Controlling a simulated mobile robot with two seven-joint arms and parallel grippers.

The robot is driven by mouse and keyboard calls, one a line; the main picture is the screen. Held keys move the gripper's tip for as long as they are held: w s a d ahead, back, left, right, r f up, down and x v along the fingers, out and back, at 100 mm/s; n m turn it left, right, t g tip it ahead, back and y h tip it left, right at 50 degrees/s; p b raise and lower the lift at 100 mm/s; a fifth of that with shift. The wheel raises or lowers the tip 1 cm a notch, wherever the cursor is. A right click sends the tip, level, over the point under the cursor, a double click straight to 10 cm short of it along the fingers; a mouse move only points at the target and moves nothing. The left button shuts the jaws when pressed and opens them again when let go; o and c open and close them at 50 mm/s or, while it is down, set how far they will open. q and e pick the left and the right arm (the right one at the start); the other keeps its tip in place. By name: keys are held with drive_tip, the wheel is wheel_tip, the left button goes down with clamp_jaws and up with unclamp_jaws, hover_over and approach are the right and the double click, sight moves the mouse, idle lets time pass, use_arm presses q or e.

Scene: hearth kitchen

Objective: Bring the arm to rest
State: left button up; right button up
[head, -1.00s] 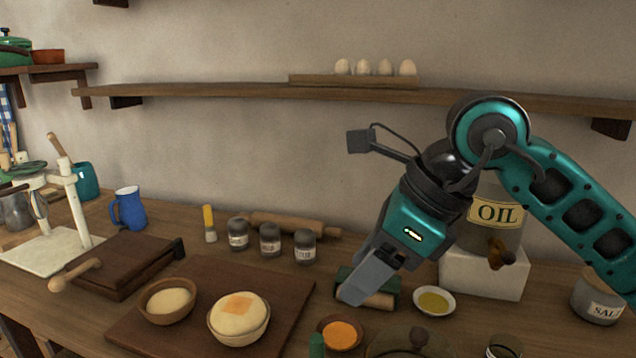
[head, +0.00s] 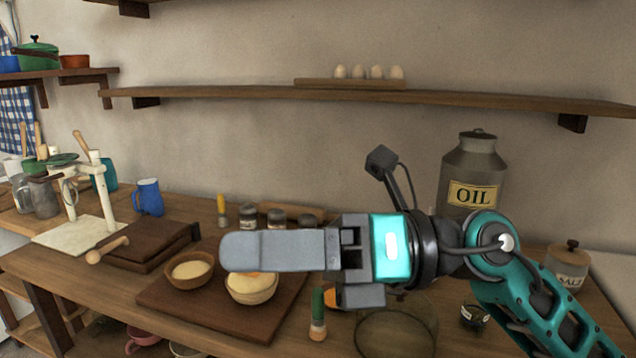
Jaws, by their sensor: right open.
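My right arm (head: 520,300) comes in from the lower right of the head view, bent at a teal joint. My right gripper (head: 296,270) points left across the picture, over the worktop, and is open. Its long grey finger covers part of the bowls and jars behind it. I see nothing held in it. My left gripper is not in view.
Below the gripper are a dark board (head: 215,312) with two dough bowls (head: 190,272) and a green-and-wood brush (head: 318,316). An oil urn (head: 473,165) and salt jar (head: 568,262) stand at right. A shelf (head: 220,94) with eggs runs above.

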drive_tip(key=w+d+r+m+t+y, duration=0.15)
drive_tip(key=w+d+m+t, duration=0.25)
drive_tip(key=m+t, duration=0.55)
drive_tip(key=w+d+r+m+t+y, duration=0.1)
drive_tip(key=w+d+r+m+t, duration=0.3)
drive_tip(key=m+t, duration=0.6)
drive_tip(key=w+d+f+m+t+h, duration=0.1)
drive_tip(key=w+d+f+m+h, duration=0.1)
drive_tip(key=d+f+m+h, duration=0.6)
drive_tip(key=w+d+f+m+t+h, duration=0.2)
drive_tip(key=d+f+m+h, duration=0.2)
drive_tip(key=f+m+h, duration=0.8)
drive_tip(key=s+d+f+m+g+h, duration=0.1)
drive_tip(key=s+d+f+m+g, duration=0.15)
drive_tip(key=f, duration=0.25)
drive_tip(key=s+d+f+m+g, duration=0.1)
drive_tip(key=s+f+m+g, duration=0.1)
drive_tip(key=f+g, duration=0.25)
drive_tip(key=s+d+f+m+g, duration=0.1)
drive_tip(key=s+f+g, duration=0.4)
drive_tip(key=s+f, duration=0.3)
drive_tip(key=s+d+f+m+g, duration=0.1)
drive_tip(key=s+f+g, duration=0.45)
drive_tip(key=s, duration=0.55)
drive_tip(key=w+a+f+t+y, duration=0.2)
drive_tip(key=w+a+f+t, duration=0.1)
drive_tip(key=w+f+t, duration=0.5)
drive_tip(key=shift+w+a+f, duration=0.15)
drive_tip(key=shift+a+f, duration=0.05)
drive_tip(key=shift+f, duration=0.35)
